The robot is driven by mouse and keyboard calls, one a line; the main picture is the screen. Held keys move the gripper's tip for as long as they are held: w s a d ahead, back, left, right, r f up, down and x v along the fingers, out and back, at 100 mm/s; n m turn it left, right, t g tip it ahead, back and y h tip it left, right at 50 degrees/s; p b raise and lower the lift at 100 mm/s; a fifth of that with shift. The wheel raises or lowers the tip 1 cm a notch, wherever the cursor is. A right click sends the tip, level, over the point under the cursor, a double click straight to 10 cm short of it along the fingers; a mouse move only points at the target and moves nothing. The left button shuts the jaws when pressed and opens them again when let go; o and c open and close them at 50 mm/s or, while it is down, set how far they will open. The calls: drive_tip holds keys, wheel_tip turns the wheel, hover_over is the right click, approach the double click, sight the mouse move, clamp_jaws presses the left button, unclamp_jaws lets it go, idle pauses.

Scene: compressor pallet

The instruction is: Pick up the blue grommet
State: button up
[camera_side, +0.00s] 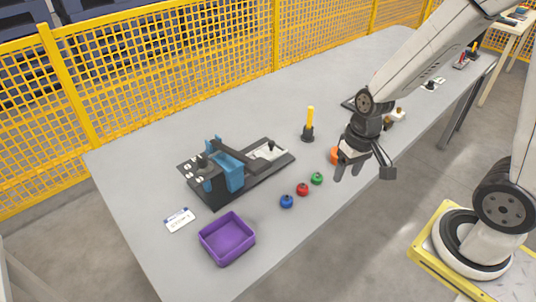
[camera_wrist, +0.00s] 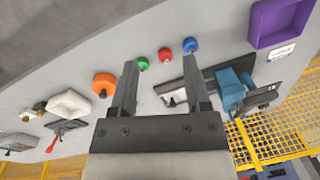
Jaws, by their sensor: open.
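The blue grommet (camera_side: 287,201) stands on the grey table, at the left end of a short row with a red grommet (camera_side: 303,189) and a green grommet (camera_side: 317,179). In the wrist view the blue grommet (camera_wrist: 190,44) shows just beyond the tip of the right finger, with the red grommet (camera_wrist: 165,54) and green grommet (camera_wrist: 143,62) to its left. My gripper (camera_side: 350,172) is open and empty, above the table to the right of the row in the side view. Its two fingers (camera_wrist: 158,75) are spread apart in the wrist view.
A purple tray (camera_side: 227,239) stands left of the grommets. A blue and black fixture (camera_side: 222,172) and a yellow-topped post (camera_side: 309,125) stand behind them. An orange round part (camera_side: 335,155) is beside my gripper. Yellow mesh fencing (camera_side: 180,60) runs behind the table.

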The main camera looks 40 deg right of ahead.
wheel_tip(320, 180, down, 4)
drive_tip(key=a+m+g+y, duration=0.1)
drive_tip(key=m+g+y, duration=0.1)
drive_tip(key=m+y, duration=0.3)
drive_tip(key=m+t+y, duration=0.5)
drive_tip(key=m+t, duration=0.3)
drive_tip(key=m, duration=0.8)
approach(287, 201)
drive_tip(key=shift+s+a+r, duration=0.3)
drive_tip(key=shift+a+r, duration=0.25)
drive_tip(key=shift+w+d+f+m+t, duration=0.25)
drive_tip(key=shift+d+m+t, duration=0.15)
drive_tip(key=shift+m+t, duration=0.25)
drive_tip(key=shift+w+a, duration=0.1)
drive_tip(key=shift+a, duration=0.05)
drive_tip(key=shift+x, duration=1.2)
drive_tip(key=shift+f, duration=0.1)
